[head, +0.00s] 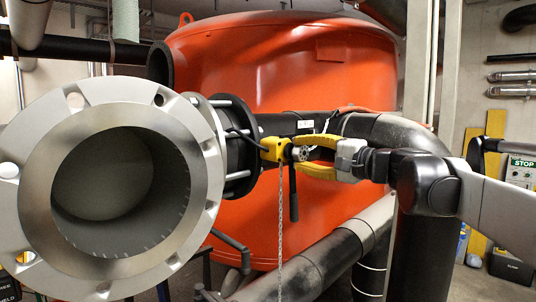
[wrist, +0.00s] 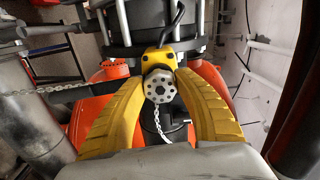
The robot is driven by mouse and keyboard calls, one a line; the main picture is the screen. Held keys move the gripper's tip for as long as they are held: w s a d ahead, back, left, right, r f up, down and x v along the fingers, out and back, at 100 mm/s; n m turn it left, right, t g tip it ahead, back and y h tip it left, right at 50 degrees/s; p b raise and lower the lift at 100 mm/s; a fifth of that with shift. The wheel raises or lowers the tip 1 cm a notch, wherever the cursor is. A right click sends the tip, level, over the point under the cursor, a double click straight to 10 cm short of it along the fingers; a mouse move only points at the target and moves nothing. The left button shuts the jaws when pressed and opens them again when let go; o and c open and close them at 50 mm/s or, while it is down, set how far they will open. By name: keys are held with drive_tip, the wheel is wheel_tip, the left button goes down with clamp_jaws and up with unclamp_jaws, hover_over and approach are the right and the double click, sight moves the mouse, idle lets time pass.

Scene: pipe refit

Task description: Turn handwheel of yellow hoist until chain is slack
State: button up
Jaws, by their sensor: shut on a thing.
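The yellow hoist (head: 272,149) hangs by a dark hook beside the black pipe flange in the head view. It also shows in the wrist view (wrist: 155,55). Its grey handwheel (wrist: 159,86), a round knob with several dark holes, faces my wrist camera. My gripper (head: 300,154) has yellow fingers and reaches in from the right. In the wrist view its fingertips (wrist: 159,82) are on both sides of the handwheel, shut on it. The chain (head: 281,215) hangs down below the hoist in the head view. In the wrist view pale chain runs below the handwheel and off to the left.
A large grey flanged pipe (head: 205,150) fills the left foreground. A big orange tank (head: 280,75) stands behind the hoist. Black pipes (head: 345,240) run below and to the right. A control box with a STOP label (head: 520,170) is at the right wall.

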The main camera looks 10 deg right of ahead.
drive_tip(key=shift+n, duration=0.6)
drive_tip(key=shift+n, duration=0.3)
drive_tip(key=o, duration=1.2)
drive_tip(key=v, duration=1.2)
drive_tip(key=shift+a+f, duration=0.1)
drive_tip(key=shift+f, duration=0.05)
